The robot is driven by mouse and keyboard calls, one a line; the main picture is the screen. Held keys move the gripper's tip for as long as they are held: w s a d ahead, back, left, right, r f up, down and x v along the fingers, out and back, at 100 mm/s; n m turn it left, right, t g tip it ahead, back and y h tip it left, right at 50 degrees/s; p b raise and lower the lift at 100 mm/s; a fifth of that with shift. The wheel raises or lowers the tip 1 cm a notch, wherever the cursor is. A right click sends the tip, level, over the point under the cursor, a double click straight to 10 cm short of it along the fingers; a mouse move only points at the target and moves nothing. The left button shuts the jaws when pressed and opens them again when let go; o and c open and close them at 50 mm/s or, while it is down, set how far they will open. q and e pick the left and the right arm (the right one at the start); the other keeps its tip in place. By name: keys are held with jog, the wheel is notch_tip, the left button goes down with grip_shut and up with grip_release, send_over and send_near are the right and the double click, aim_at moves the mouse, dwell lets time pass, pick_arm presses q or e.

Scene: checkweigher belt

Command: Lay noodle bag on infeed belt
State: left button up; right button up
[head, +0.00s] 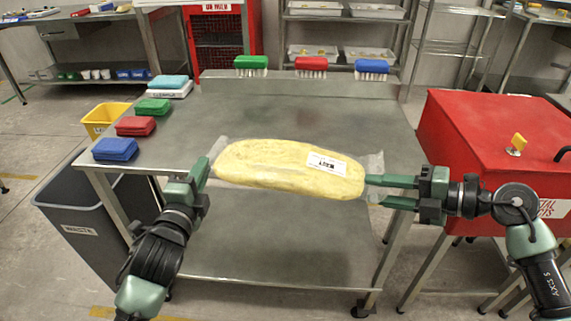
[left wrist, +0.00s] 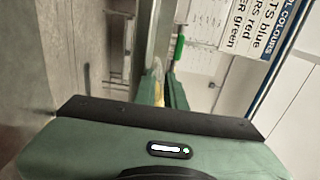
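The noodle bag (head: 280,165), a long pale yellow pack with clear ends and a white label, is stretched level between my two grippers over the steel table. My left gripper (head: 206,170) is shut on its left end; in the left wrist view a yellow sliver of the bag (left wrist: 158,94) shows between the fingers (left wrist: 166,88). My right gripper (head: 376,190) has its fingers on either side of the bag's right end and holds it. The gap between bag and table is hard to judge. No infeed belt is in view.
The steel table (head: 300,235) is bare beneath the bag. A grey bin (head: 80,215) stands left, a red box (head: 490,130) right.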

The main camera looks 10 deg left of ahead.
jog(key=shift+a, duration=0.1)
grip_shut()
jog(key=shift+a, duration=0.1)
dwell(1.5)
